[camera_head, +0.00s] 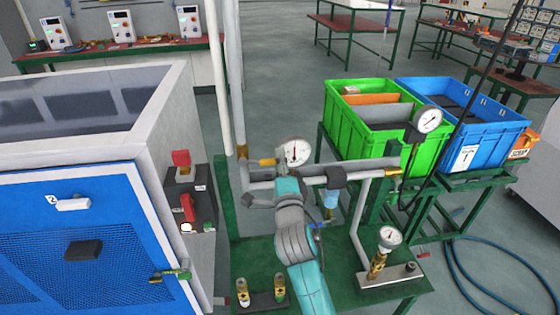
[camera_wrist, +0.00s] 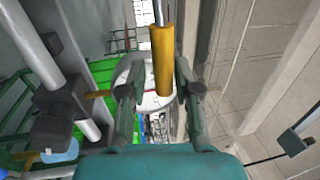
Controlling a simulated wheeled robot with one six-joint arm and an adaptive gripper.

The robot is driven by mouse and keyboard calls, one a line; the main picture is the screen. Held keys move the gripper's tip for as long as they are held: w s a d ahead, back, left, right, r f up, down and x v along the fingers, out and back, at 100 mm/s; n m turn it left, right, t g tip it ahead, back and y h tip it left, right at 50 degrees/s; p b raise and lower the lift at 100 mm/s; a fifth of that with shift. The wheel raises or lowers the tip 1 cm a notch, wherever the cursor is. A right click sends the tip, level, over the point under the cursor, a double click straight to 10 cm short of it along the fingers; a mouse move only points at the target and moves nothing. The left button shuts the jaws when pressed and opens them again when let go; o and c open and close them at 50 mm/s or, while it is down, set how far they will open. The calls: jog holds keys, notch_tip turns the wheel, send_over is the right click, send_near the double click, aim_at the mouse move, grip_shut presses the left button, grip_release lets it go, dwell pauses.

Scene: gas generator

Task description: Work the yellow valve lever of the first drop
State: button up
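The yellow valve lever (camera_wrist: 163,62) stands upright in the wrist view, between the two fingers of my gripper (camera_wrist: 158,75). A narrow gap shows on each side of the lever, so the fingers look open around it, not closed on it. In the head view, the small yellow lever (camera_head: 262,162) points left from the pipe, just left of a round white gauge (camera_head: 295,153). My teal and grey arm end reaches up to just below this gauge and hides most of my gripper there. The gauge dial also shows behind the lever in the wrist view (camera_wrist: 150,101).
Grey pipes (camera_head: 352,169) run right from the gauge above a green stand (camera_head: 255,255). A lower gauge (camera_head: 389,237) and an upper gauge (camera_head: 427,121) stand to the right. A blue cabinet (camera_head: 110,230) is left; green (camera_head: 342,126) and blue (camera_head: 500,130) crates are behind right.

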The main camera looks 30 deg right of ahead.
jog(key=shift+s, duration=0.1)
jog(key=v, duration=1.2)
dwell(0.5)
jog(key=s+a+f+n+g+y, duration=0.1)
jog(key=s+a+f+n+y, duration=0.15)
jog(key=s+f+n, duration=0.5)
jog(key=s+a+f+n+g+y, duration=0.1)
jog(key=s+a+f+n+y, duration=0.15)
jog(key=s+f+n, duration=0.45)
jog(key=s+f+n+g+y, duration=0.1)
jog(key=s+n, duration=0.6)
jog(key=s, duration=1.8)
jog(key=shift+a+f+g, duration=0.2)
jog(key=shift+f+g, duration=0.4)
jog(key=shift+g, duration=0.1)
